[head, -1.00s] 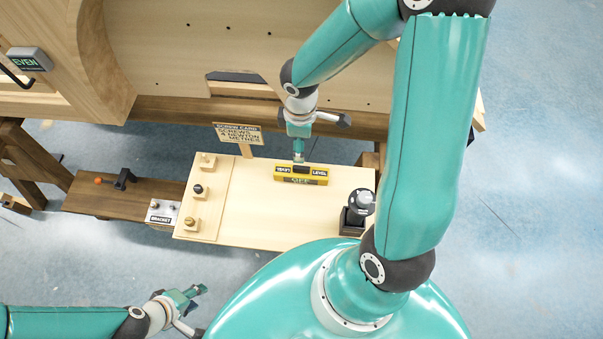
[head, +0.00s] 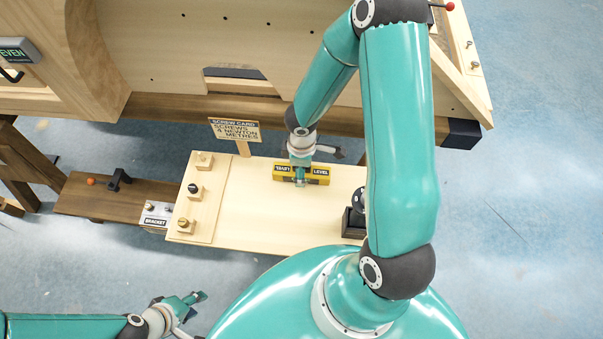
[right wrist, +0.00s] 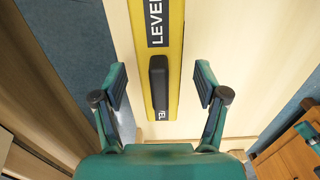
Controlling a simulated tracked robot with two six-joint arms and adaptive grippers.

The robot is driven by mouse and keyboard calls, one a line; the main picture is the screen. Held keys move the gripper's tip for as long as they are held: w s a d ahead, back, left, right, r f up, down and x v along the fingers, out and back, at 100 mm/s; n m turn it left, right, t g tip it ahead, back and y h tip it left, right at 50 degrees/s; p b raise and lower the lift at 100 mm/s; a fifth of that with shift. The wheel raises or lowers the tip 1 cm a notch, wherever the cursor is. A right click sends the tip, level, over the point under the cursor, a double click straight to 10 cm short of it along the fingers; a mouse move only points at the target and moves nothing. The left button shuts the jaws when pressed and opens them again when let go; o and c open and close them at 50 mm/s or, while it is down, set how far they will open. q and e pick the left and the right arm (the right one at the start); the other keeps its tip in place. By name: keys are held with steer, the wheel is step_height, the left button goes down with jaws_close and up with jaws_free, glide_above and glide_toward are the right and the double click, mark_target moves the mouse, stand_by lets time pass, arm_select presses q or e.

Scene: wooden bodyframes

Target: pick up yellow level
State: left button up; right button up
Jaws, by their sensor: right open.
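The yellow level (head: 319,176) lies on the pale wooden board in the head view. It has black label patches, and the right wrist view shows its yellow body (right wrist: 174,60) with a raised black grip (right wrist: 158,88) on top. My right gripper (head: 300,178) is over the middle of the level, pointing down. In the right wrist view its two fingers (right wrist: 160,90) are spread apart, one on each side of the black grip, and neither touches it. My left gripper (head: 195,298) is at the bottom left of the head view, away from the level; its fingers appear apart.
The board (head: 255,215) also holds several small blocks with knobs at its left and a black holder (head: 353,222) at its right. A screw card sign (head: 235,130) stands behind. A bracket box (head: 157,214) sits left. The large wooden bodyframe (head: 300,60) rises behind the board.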

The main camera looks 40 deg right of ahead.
steer(key=shift+f, duration=0.95)
steer(key=shift+c, duration=0.2)
jaws_close()
steer(key=shift+r, duration=0.1)
